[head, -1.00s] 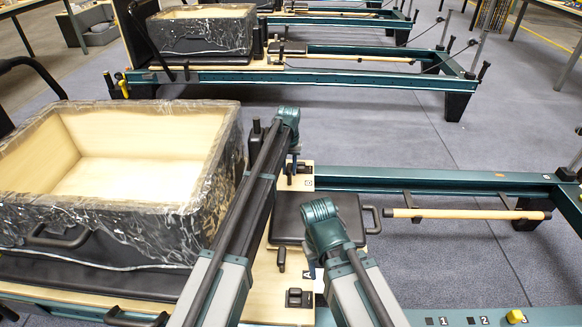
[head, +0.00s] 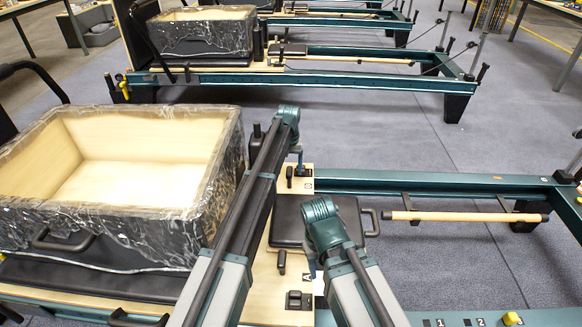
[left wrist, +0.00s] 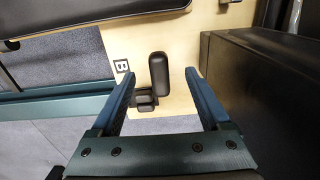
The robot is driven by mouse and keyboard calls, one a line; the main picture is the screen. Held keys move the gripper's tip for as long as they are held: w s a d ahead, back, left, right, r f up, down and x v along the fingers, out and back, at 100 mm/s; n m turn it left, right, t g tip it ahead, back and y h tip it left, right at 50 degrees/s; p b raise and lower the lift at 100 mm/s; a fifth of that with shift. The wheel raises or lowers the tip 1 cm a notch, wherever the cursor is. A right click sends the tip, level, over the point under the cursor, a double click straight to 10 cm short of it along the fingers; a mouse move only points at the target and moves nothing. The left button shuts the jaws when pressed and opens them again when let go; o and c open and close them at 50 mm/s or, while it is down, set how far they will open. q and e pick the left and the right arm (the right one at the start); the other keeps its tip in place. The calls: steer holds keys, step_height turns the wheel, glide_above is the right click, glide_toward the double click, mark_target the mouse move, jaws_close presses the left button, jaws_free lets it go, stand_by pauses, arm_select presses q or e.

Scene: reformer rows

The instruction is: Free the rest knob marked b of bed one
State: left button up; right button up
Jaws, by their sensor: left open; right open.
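In the left wrist view the plate marked B (left wrist: 121,66) lies on a pale wooden board (left wrist: 180,110). Beside it stand a rounded black knob (left wrist: 158,72) and a small black latch block (left wrist: 144,101). My left gripper (left wrist: 163,82) is open, its two fingers on either side of the knob and block as seen from the wrist; contact cannot be told. In the head view my left gripper (head: 297,158) is at the far end of the near bed's board. My right gripper (head: 313,266) is open near the plate marked A (head: 307,276).
A plastic-wrapped wooden box (head: 130,205) sits on the near bed at left. A black pad with a handle (head: 372,222) lies between the grippers. A wooden bar (head: 465,217) and green frame rails (head: 440,181) extend right. More beds stand behind on grey floor.

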arm_select(q)
step_height(320, 180, up, 5)
steer(key=p, duration=0.4)
steer(key=shift+f, duration=0.1)
steer(key=shift+s, duration=0.25)
steer(key=shift+m+y, duration=0.3)
steer(key=shift+m, duration=0.5)
steer(key=s, duration=1.9)
steer(key=shift+s+d, duration=0.1)
steer(key=shift+d, duration=0.25)
steer(key=s+a+m, duration=0.2)
steer(key=s, duration=1.8)
step_height(320, 180, up, 34)
steer(key=p, duration=3.4)
steer(key=shift+y, duration=0.3)
steer(key=shift+a, duration=0.1)
